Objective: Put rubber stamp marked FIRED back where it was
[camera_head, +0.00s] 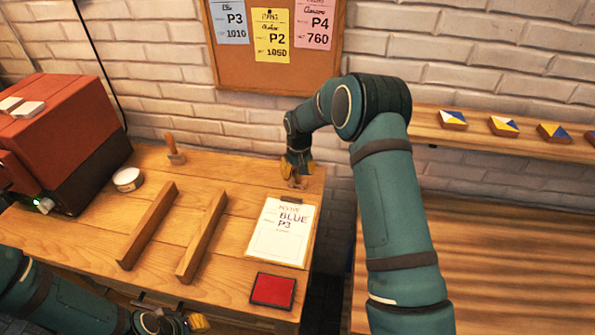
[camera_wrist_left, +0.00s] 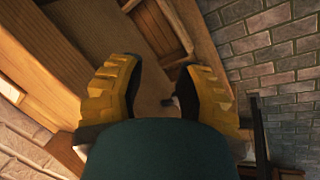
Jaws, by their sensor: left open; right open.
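My right gripper (camera_head: 298,166) is open at the back right of the workbench, just above the clipboard's top edge. A small wooden thing (camera_head: 297,183) shows under its fingertips; it may be a stamp, but it is mostly hidden and I cannot tell whether they touch. Another upright wooden-handled piece (camera_head: 174,150), stamp-like, stands at the back of the bench near the wall. No FIRED marking is legible on either. My left gripper (camera_head: 180,323) is low at the bench's front edge; in the left wrist view its yellow fingers (camera_wrist_left: 160,95) are open with nothing between them.
A clipboard sheet (camera_head: 280,235) reads BLUE P3. A red pad (camera_head: 272,290) lies in front of it. Two wooden bars (camera_head: 148,225) (camera_head: 202,236), a round white dish (camera_head: 127,179) and a red kiln-like box (camera_head: 65,130) occupy the left. A shelf (camera_head: 470,139) holds several painted tiles.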

